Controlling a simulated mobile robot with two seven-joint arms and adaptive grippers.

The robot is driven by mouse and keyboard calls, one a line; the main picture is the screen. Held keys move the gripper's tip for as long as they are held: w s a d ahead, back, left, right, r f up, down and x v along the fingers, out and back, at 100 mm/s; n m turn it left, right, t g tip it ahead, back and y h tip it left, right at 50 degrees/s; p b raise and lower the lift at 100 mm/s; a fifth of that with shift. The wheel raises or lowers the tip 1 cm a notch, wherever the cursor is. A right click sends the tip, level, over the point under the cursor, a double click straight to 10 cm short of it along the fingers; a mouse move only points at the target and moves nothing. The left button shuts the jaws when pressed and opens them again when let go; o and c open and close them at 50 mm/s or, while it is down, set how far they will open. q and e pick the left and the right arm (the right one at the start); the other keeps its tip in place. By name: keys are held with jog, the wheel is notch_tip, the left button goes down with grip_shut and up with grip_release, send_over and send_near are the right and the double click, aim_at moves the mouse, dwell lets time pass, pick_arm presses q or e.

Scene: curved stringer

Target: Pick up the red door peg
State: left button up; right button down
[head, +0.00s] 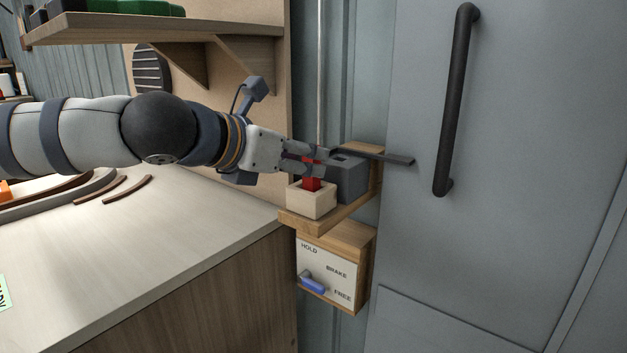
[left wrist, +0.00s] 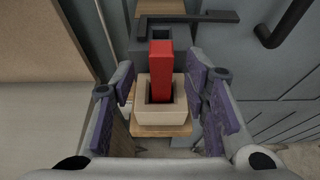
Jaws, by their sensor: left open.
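The red door peg (head: 311,184) stands upright in a square hole in a cream block (head: 311,203). The block sits on a small wooden shelf (head: 345,212) by the grey door. In the left wrist view the red peg (left wrist: 161,70) rises from the cream block (left wrist: 160,112), between the two purple-padded fingers. My left gripper (head: 308,160) is open, its fingers on either side of the peg with gaps visible on both sides in the wrist view. In the head view the fingers hide the peg's upper part. My right gripper is not in view.
A grey block (head: 352,182) with a dark slot stands beside the cream block, under a dark bar (head: 385,157). A brake box (head: 325,267) with a blue lever is below. The door handle (head: 456,100) is right; the countertop (head: 180,235) is left.

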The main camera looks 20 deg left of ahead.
aim_at(307, 159)
pick_arm(q)
jog(key=x, duration=0.3)
jog(key=shift+w+d+f, duration=0.2)
jog(key=shift+s+r, duration=0.1)
jog(key=shift+c, duration=0.3)
grip_shut()
